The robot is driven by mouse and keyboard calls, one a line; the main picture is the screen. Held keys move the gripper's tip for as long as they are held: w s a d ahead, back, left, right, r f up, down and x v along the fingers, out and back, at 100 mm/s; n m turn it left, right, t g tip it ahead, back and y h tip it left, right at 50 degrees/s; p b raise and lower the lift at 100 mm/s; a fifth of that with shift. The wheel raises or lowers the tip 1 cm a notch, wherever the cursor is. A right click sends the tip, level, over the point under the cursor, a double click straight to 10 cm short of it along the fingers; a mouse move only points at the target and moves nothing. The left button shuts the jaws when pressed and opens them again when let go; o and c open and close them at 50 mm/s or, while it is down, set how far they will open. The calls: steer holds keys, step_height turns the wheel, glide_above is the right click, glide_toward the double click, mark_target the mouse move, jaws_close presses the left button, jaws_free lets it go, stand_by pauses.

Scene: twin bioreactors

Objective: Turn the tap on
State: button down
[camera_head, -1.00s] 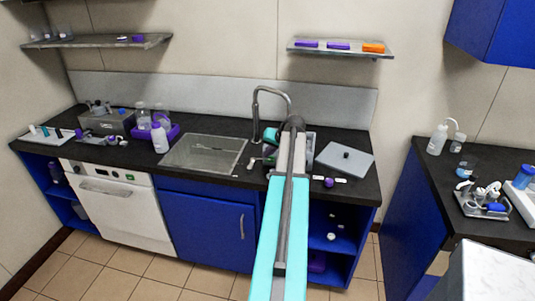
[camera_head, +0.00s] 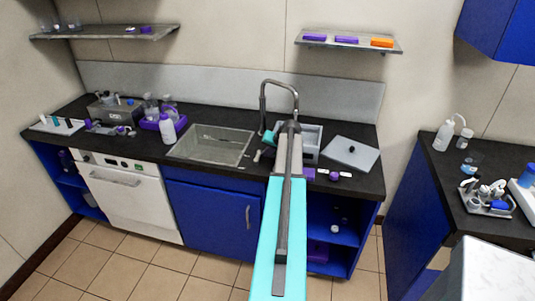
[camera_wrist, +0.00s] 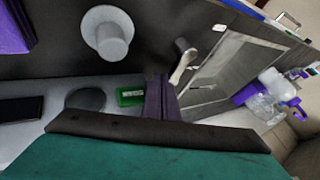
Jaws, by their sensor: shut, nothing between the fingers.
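The grey tap (camera_head: 295,95) rises behind the sink's right end in the head view, with its tall curved spout. In the wrist view a short grey lever (camera_wrist: 183,60), which looks like the tap's handle, stands beside the sink. My gripper (camera_wrist: 160,84) is shut and empty. Its dark fingers appear just beside the lever in that view; I cannot tell whether they touch it. My arm hides part of the counter near the tap's base.
The sink (camera_head: 212,143) is left of my gripper. Bottles and a purple tray (camera_head: 149,125) stand further left. A grey box (camera_head: 312,135) and a flat grey plate with a dark knob (camera_head: 350,155) lie to the right. A shelf (camera_head: 348,43) hangs above.

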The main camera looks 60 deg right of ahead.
steer(key=shift+w+n+b, duration=0.4)
steer(key=shift+w+b, duration=0.15)
steer(key=shift+b, duration=0.3)
steer(key=shift+a, duration=0.1)
steer(key=shift+r, duration=0.15)
steer(key=shift+a+r, duration=0.1)
steer(key=shift+r, duration=0.1)
steer(key=d+p+v, duration=0.1)
steer(key=p+v, duration=0.1)
steer(key=v, duration=0.7)
steer(key=shift+s+p, duration=0.35)
steer(key=shift+s, duration=0.15)
